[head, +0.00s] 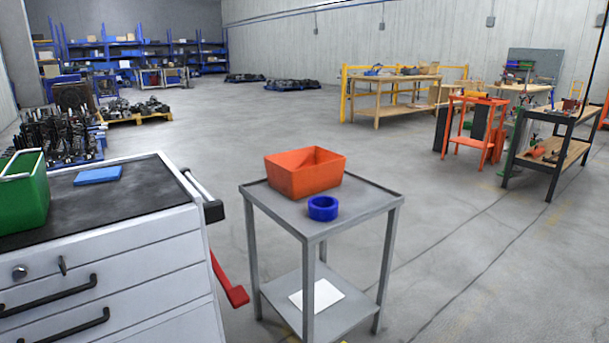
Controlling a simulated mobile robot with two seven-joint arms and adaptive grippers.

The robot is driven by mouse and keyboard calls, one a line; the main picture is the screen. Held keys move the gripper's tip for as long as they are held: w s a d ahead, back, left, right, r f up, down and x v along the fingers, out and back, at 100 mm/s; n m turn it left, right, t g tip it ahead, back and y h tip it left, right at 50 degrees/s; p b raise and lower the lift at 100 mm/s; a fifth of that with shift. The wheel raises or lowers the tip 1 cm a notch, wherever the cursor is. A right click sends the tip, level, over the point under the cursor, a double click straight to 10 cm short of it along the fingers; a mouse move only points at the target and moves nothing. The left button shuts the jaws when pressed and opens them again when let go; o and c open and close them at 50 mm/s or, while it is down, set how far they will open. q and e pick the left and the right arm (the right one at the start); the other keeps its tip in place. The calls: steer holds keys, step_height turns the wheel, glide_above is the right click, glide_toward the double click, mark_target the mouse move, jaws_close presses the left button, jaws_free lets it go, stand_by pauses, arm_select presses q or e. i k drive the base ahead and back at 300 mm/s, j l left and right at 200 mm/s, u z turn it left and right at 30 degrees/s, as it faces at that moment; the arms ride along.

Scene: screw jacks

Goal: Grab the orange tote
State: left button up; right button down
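The orange tote (303,174) is an open-topped bin standing upright on the top of a small grey metal side table (370,199). It sits toward the back of that top. Its inside is only partly visible over the front wall. Neither my left nor my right gripper is in the head view, so nothing shows touching the tote.
A blue ring (323,208) lies in front of the tote. A white sheet (317,295) is on the lower shelf. A white drawer cabinet (110,262) at left holds a green bin (22,195) and a blue pad (98,175). Open floor lies right of the table.

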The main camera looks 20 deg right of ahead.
mark_target(298, 173)
steer(key=i+l+u, duration=0.1)
steer(key=l, duration=0.35)
steer(key=i+l+u, duration=0.1)
steer(key=i+l, duration=0.15)
steer(key=l, duration=0.2)
steer(key=i+l, duration=0.2)
steer(key=l, duration=0.25)
steer(key=i+l+u, duration=0.15)
steer(key=l, duration=0.3)
steer(key=i+l+u, duration=0.1)
steer(key=l, duration=0.4)
steer(key=i+l+u, duration=0.1)
steer(key=l, duration=0.4)
steer(key=i+l+u, duration=0.1)
steer(key=l, duration=0.4)
